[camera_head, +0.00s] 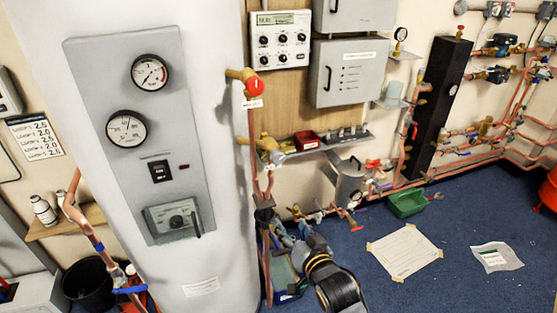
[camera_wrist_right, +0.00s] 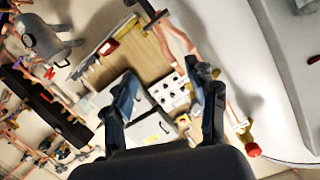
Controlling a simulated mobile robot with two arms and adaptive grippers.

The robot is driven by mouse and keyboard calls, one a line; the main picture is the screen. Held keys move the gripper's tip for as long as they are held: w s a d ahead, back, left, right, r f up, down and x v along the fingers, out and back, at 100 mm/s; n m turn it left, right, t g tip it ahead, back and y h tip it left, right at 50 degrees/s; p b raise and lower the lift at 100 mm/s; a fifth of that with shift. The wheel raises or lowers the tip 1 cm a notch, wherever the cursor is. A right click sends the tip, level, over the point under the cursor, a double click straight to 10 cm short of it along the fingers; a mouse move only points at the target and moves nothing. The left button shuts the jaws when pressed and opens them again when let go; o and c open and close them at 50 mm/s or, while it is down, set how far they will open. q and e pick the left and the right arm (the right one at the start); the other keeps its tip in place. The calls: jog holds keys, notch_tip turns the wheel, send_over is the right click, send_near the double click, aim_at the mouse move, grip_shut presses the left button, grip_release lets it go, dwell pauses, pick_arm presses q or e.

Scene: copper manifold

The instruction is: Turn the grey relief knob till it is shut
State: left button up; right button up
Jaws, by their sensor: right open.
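The grey relief knob (camera_head: 277,157) sits on a brass valve (camera_head: 265,144) on the copper pipe beside the tall white cylinder, in the head view. A red knob (camera_head: 256,86) is on another brass valve above it. My right gripper (camera_head: 288,240) is below the grey knob and apart from it, near the lower pipes. In the right wrist view its two fingers (camera_wrist_right: 165,85) are spread with nothing held between them. The red knob (camera_wrist_right: 252,150) shows there at the lower right. I cannot pick out the grey knob in that view. My left gripper is not in view.
The white cylinder (camera_head: 222,200) with its gauge panel (camera_head: 95,90) stands close on the left. Grey boxes (camera_head: 350,70) and a shelf (camera_head: 345,143) are on the wall to the right. A green tray (camera_head: 405,203) and paper sheets (camera_head: 405,252) lie on the blue floor.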

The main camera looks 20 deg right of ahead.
aim_at(279, 160)
notch_tip(279, 160, up, 13)
jog(key=s+m+t, duration=0.1)
jog(key=t, duration=0.2)
jog(key=w+p, duration=0.3)
jog(key=w, duration=0.9)
jog(key=shift+d, duration=0.15)
jog(key=shift+w, duration=0.75)
jog(key=c, duration=1.2)
jog(key=shift+o, duration=0.2)
